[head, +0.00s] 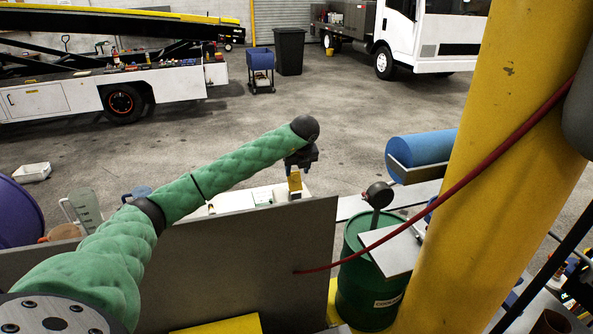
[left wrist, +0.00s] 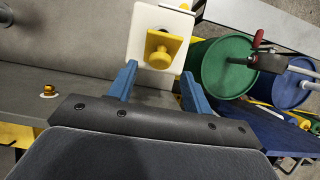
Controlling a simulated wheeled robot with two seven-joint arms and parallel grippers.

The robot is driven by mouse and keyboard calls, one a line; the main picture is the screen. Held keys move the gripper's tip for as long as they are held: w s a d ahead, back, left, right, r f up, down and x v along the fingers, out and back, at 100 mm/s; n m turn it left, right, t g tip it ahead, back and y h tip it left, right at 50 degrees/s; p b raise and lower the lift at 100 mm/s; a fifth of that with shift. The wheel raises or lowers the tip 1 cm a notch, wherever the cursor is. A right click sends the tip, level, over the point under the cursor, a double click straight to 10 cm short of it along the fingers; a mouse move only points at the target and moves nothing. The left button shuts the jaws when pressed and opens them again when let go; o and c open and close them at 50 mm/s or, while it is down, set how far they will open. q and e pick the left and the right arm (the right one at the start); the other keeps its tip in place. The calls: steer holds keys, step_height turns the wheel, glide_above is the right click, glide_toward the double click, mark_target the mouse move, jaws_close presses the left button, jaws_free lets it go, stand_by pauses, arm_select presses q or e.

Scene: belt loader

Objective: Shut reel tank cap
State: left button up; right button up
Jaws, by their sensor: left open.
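A yellow cap (left wrist: 162,50) with a raised knob sits over a white tank top (left wrist: 146,18) in the left wrist view. In the head view the yellow cap (head: 294,182) shows below my left gripper (head: 301,160), over a pale tank top. My left gripper also shows in the left wrist view (left wrist: 158,86), its two blue fingers spread with nothing between the tips. The cap is just beyond the fingertips, and I see no contact. A dark gap shows beside the knob; I cannot tell whether the cap is seated. My right gripper is not in view.
A grey panel (head: 230,270) stands in front of the tank. A green drum (head: 365,290), a red hose (head: 440,203) and a thick yellow post (head: 490,170) are to the right. A blue roll (head: 422,148) lies behind. The floor beyond is open.

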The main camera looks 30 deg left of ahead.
mark_target(296, 176)
arm_select(q)
steer(key=shift+p+x, duration=0.5)
steer(key=shift+x, duration=0.6)
steer(key=shift+w+a+f, duration=0.1)
steer(key=shift+a+f, duration=0.1)
steer(key=shift+f, duration=0.45)
steer(key=c, duration=1)
steer(key=shift+o, duration=0.2)
steer(key=shift+w, duration=0.1)
